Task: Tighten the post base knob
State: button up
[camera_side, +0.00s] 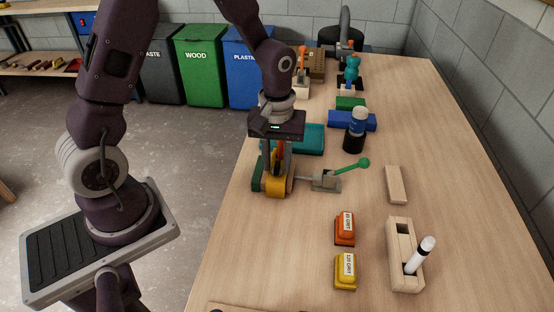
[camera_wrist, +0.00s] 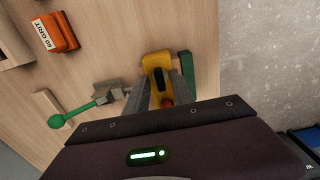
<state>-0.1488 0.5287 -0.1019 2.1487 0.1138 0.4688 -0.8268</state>
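My gripper (camera_side: 278,165) points down over a yellow piece (camera_side: 274,187) at the table's left edge. The yellow piece has a dark slot in the wrist view (camera_wrist: 152,61). A small red part (camera_wrist: 167,102) shows between my two fingers (camera_wrist: 165,88). The fingers stand on either side of these parts; I cannot tell if they touch them. A green strip (camera_wrist: 186,66) lies beside the yellow piece. A grey clamp (camera_side: 326,181) with a green ball-ended handle (camera_side: 350,169) stands just right of it. I cannot make out for certain which part is the post base knob.
Orange (camera_side: 345,229) and yellow (camera_side: 345,271) sanding blocks lie nearer the camera. A wooden holder (camera_side: 401,243) with a white marker (camera_side: 420,255) is at right. A dark can (camera_side: 354,138), blue block (camera_side: 340,119) and teal box (camera_side: 311,138) stand behind.

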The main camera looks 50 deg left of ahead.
grip_shut()
jog(key=shift+m, duration=0.3)
jog(key=m, duration=1.3)
dwell(0.5)
jog(key=shift+o, duration=1.1)
grip_release()
